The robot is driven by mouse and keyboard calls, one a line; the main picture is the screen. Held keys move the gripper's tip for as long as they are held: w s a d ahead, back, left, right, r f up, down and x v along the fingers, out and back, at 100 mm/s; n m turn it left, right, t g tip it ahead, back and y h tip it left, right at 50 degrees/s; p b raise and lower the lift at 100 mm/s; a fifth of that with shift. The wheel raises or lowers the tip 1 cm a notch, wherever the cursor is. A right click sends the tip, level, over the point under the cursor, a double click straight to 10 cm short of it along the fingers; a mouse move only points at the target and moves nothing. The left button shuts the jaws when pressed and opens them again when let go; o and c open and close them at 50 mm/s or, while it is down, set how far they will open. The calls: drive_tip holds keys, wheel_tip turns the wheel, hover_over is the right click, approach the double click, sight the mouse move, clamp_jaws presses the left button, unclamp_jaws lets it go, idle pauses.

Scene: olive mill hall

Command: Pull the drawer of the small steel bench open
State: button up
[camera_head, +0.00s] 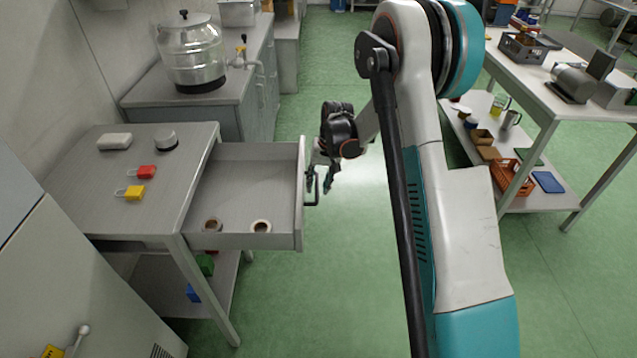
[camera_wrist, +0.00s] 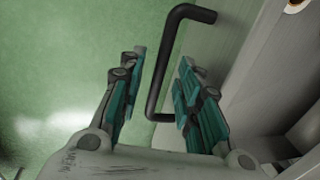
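The small steel bench (camera_head: 160,195) stands at the left, and its drawer (camera_head: 245,235) is pulled well out to the right. Two tape-like rings (camera_head: 261,226) lie inside the drawer near its front-facing side. A dark bar handle (camera_head: 313,204) is on the drawer's front panel; in the wrist view the handle (camera_wrist: 160,70) is seen close up. My gripper (camera_head: 319,182) is at the handle, just outside the front panel. In the wrist view my gripper (camera_wrist: 162,98) has its fingers apart, with the handle bar between them and visible gaps beside it.
On the bench top are a white block (camera_head: 114,141), a grey round object (camera_head: 165,140), a red padlock (camera_head: 142,172) and a yellow padlock (camera_head: 131,192). A table (camera_head: 548,100) stands at right; green floor between is clear.

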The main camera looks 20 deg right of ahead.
wheel_tip(320, 180, up, 12)
drive_tip(key=d, duration=0.2)
drive_tip(key=shift+s+f, duration=0.15)
drive_tip(key=shift+s, duration=0.25)
drive_tip(key=shift+d, duration=0.1)
drive_tip(key=s+a+r+n+t+h, duration=0.1)
drive_tip(key=s+a+r+n+t, duration=0.3)
drive_tip(key=s+r, duration=1)
drive_tip(key=s+a+t, duration=0.1)
drive_tip(key=s+a, duration=0.1)
drive_tip(key=s, duration=0.6)
drive_tip(key=s+a+t+h, duration=0.1)
drive_tip(key=s+a, duration=0.1)
drive_tip(key=s, duration=0.7)
drive_tip(key=shift+s+a, duration=0.25)
drive_tip(key=shift+w, duration=0.1)
